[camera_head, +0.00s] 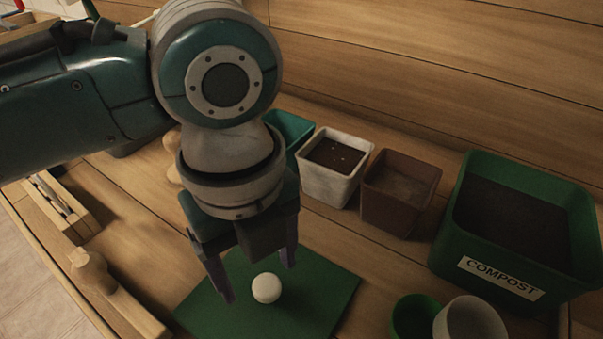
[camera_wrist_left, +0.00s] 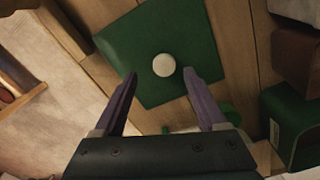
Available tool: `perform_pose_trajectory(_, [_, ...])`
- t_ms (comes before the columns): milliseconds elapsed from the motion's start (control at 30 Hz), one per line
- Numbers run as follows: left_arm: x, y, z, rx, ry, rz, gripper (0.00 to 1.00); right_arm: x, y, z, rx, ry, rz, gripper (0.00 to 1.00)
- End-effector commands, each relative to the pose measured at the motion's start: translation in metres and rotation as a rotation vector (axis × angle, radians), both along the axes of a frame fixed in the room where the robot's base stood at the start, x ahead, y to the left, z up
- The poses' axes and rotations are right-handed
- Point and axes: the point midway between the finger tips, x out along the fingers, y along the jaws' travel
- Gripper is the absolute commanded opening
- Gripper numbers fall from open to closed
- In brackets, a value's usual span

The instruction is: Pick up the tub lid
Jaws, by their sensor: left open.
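The tub lid (camera_head: 322,300) looks like a flat green square with a round cream knob (camera_head: 266,288) near its middle, lying on the wooden bench. In the left wrist view the lid (camera_wrist_left: 130,45) and the knob (camera_wrist_left: 164,65) show whole or nearly so. My left gripper (camera_head: 258,281) is open and empty, pointing down over the lid. Its two fingers stand to either side of the knob in the left wrist view (camera_wrist_left: 160,73), with gaps on both sides. I cannot tell the exact height of the fingertips above the lid. My right gripper is not in view.
A green tub labelled COMPOST (camera_head: 500,279), full of dark soil, stands at the right. A brown pot (camera_head: 398,205), a white pot (camera_head: 325,185) and a teal pot (camera_head: 290,125) line the back. Small green (camera_head: 405,320) and white (camera_head: 468,320) pots stand in front. A wooden-handled tool (camera_head: 95,270) lies left.

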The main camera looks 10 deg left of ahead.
Motion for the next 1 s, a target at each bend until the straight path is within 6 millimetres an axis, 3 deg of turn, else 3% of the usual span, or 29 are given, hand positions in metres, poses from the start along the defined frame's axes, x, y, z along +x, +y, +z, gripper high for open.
perform_pose_trajectory(300, [0.004, -0.004, -0.046, 0.001, 0.002, 0.001, 0.74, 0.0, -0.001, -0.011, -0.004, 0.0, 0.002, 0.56])
perform_pose_trajectory(633, [0.004, -0.004, -0.052, 0.0, -0.001, 0.0, 0.73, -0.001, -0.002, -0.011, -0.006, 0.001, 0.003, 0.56])
perform_pose_trajectory(1000, [0.004, -0.004, -0.052, 0.0, -0.001, 0.001, 0.32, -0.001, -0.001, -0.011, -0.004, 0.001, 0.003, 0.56])
